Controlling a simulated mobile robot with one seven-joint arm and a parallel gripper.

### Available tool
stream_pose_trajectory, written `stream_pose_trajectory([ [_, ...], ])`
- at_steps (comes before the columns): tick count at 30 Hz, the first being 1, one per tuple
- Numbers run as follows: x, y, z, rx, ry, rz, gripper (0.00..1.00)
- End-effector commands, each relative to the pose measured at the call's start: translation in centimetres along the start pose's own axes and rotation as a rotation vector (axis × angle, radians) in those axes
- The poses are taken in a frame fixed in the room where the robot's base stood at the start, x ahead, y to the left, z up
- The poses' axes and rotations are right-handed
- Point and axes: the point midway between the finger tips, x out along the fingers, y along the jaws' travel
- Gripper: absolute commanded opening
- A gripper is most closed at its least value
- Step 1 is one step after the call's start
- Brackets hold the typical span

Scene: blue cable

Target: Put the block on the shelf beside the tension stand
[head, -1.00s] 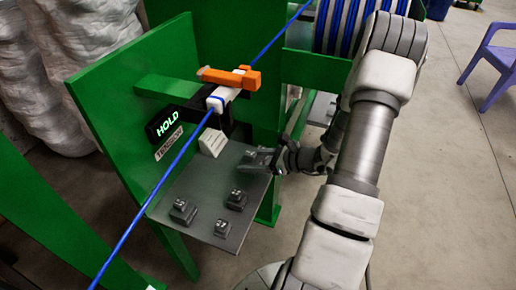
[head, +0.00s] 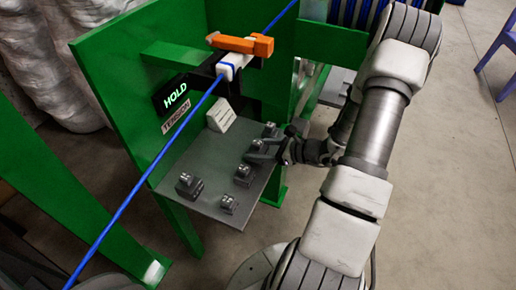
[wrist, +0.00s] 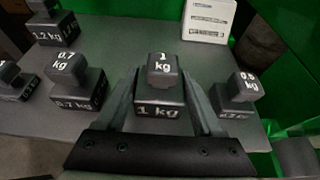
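My gripper (wrist: 163,95) is low over the grey shelf (head: 215,203), with one finger on each side of a dark block marked 1 kg (wrist: 162,98). The fingers look spread, and I see no clear contact with the block. The block stands upright on the shelf; in the head view the fingers (head: 262,150) partly cover it. The green tension stand (head: 120,85) rises behind and left of the shelf, with a lit HOLD sign (head: 175,97) and a TENSION label (head: 179,118).
Other blocks stand close by: 0.7 kg (wrist: 75,85) on the left, 0.5 kg (wrist: 238,98) on the right, and 1.2 kg (wrist: 55,30) farther back. A white card (head: 221,116) leans at the back. A blue cable (head: 150,180) crosses through a white clamp with an orange lever (head: 240,44).

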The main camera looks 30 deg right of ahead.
Motion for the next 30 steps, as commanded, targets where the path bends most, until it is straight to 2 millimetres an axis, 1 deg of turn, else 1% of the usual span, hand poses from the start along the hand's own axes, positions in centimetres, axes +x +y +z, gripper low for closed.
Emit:
stream_pose_trajectory([
  [1,0.0,0.0,0.0,0.000,0.000,0.000,0.78],
  [4,0.0,0.0,0.0,0.000,0.001,0.000,0.96],
  [5,0.0,0.0,0.0,0.000,0.001,0.000,0.97],
  [12,0.0,0.0,0.0,0.000,0.001,0.000,0.97],
  [16,-0.3,0.0,0.5,0.000,0.001,0.000,0.97],
  [20,-2.5,-0.1,0.5,0.001,0.002,-0.003,0.97],
  [27,-7.8,-0.1,0.6,0.000,0.002,-0.005,0.97],
  [30,-9.6,0.0,0.5,0.001,0.002,-0.003,0.97],
])
